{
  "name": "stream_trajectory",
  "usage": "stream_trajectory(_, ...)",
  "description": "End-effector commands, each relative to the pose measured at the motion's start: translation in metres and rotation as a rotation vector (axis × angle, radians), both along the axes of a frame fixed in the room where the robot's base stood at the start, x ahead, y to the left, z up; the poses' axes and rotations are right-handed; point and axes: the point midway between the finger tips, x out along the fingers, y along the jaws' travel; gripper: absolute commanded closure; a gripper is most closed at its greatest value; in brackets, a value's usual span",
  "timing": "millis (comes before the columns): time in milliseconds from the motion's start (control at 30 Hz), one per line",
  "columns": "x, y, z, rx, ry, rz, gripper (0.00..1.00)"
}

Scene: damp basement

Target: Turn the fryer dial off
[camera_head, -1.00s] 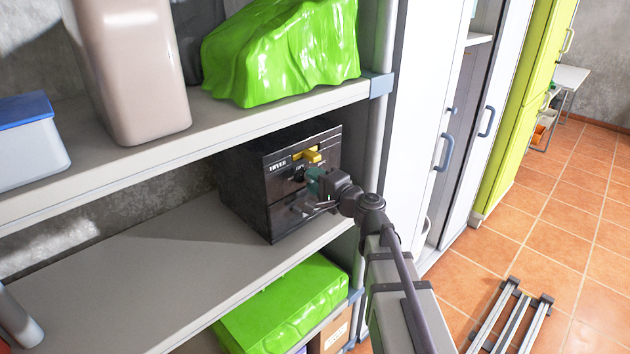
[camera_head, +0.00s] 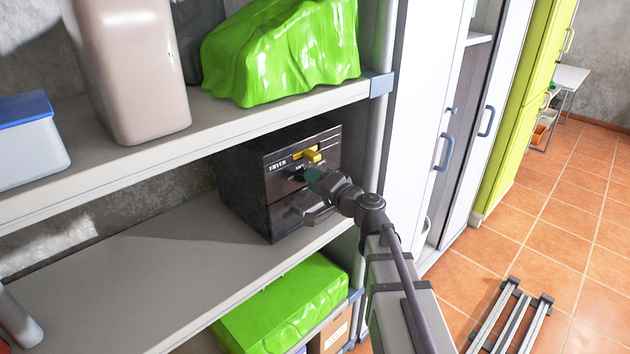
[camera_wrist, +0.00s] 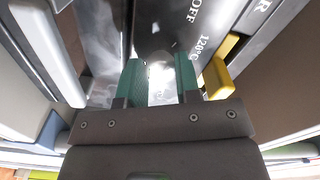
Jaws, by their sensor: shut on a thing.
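The black fryer (camera_head: 262,190) stands on the middle shelf, its front towards my arm. A yellow lever (camera_head: 308,155) sticks out near the top of the front and shows in the wrist view (camera_wrist: 217,78). My gripper (camera_head: 308,182), with green fingers, is at the front just below the lever. In the wrist view my gripper (camera_wrist: 160,80) is shut on a shiny, pale dial (camera_wrist: 160,72) between its fingers. The printed marks OFF and 120°C are on the panel just beyond and to the right of it. Most of the dial and its pointer are hidden.
The upper shelf (camera_head: 240,115) runs close above the fryer and carries a green bag (camera_head: 285,50). The shelf post (camera_head: 374,130) stands right of the fryer. The middle shelf (camera_head: 130,270) is bare to the left. A green bundle (camera_head: 285,300) lies below.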

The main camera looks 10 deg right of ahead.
Motion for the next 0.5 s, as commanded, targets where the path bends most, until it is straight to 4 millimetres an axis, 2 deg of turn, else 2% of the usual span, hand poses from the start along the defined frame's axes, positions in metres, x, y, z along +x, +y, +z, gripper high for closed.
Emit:
stream_trajectory(133, -0.0003, -0.0001, -0.0003, -0.001, 0.0, 0.0, 0.93)
stream_trajectory(167, -0.0003, -0.0001, -0.0003, -0.001, 0.0, 0.0, 0.66)
stream_trajectory(400, -0.0001, 0.0, -0.0001, 0.0, 0.0, 0.0, 0.44)
stream_trajectory(500, -0.0001, 0.0, -0.0001, 0.0, 0.0, 0.0, 0.44)
